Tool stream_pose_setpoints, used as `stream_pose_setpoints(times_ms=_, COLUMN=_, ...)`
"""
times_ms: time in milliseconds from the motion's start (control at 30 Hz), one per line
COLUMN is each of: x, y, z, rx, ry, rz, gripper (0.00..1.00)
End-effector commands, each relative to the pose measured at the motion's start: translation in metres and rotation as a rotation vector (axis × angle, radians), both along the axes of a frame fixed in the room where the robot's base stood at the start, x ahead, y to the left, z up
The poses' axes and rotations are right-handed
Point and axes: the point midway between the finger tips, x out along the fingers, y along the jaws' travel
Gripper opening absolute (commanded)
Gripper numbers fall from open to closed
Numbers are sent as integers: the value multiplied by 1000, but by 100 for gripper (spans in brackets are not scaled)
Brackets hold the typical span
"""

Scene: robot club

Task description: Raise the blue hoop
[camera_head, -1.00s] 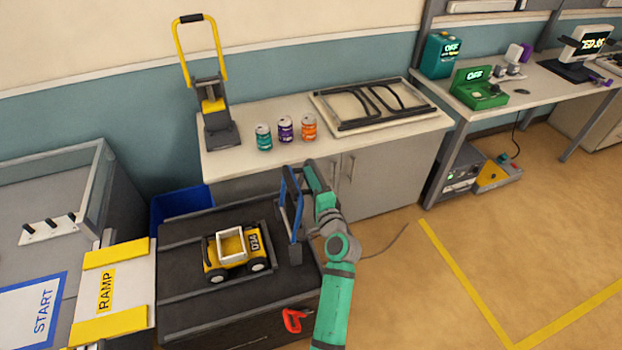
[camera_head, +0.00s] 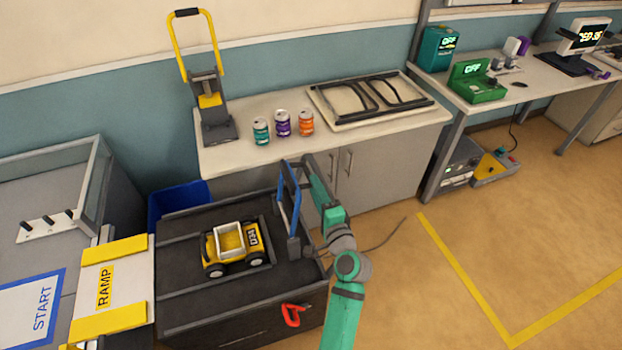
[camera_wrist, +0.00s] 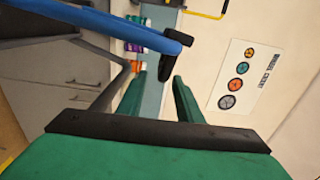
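The blue hoop (camera_head: 289,200) stands upright at the right side of the dark platform (camera_head: 180,283). In the wrist view its blue bar (camera_wrist: 110,22) comes in from the upper left and ends in a black piece (camera_wrist: 172,62) just ahead of my fingers. My gripper (camera_head: 307,170) is close beside the top of the hoop, on its right. In the wrist view my gripper (camera_wrist: 160,80) is open, with a clear gap between its two green fingers. Whether a finger touches the hoop cannot be told.
A yellow toy truck (camera_head: 232,245) sits on the platform left of the hoop. A red clip-like thing (camera_head: 292,315) is at the platform's front. Behind, a counter (camera_head: 355,135) holds three cans (camera_head: 283,123) and a folded frame (camera_head: 370,98). Floor at right is clear.

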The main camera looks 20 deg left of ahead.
Motion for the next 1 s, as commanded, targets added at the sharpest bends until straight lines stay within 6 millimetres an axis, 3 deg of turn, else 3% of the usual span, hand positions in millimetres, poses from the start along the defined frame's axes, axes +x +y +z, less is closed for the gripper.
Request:
stream_pose_setpoints(times_ms=300, x=-30, y=-24, z=-1, rx=0, ry=1, rz=-1, gripper=32)
stream_pose_setpoints(times_ms=867, x=-32, y=-25, z=0, rx=-1, ry=1, rz=0, gripper=32)
stream_pose_setpoints(times_ms=1000, x=-36, y=-29, z=-8, rx=-15, ry=3, rz=-13, gripper=32)
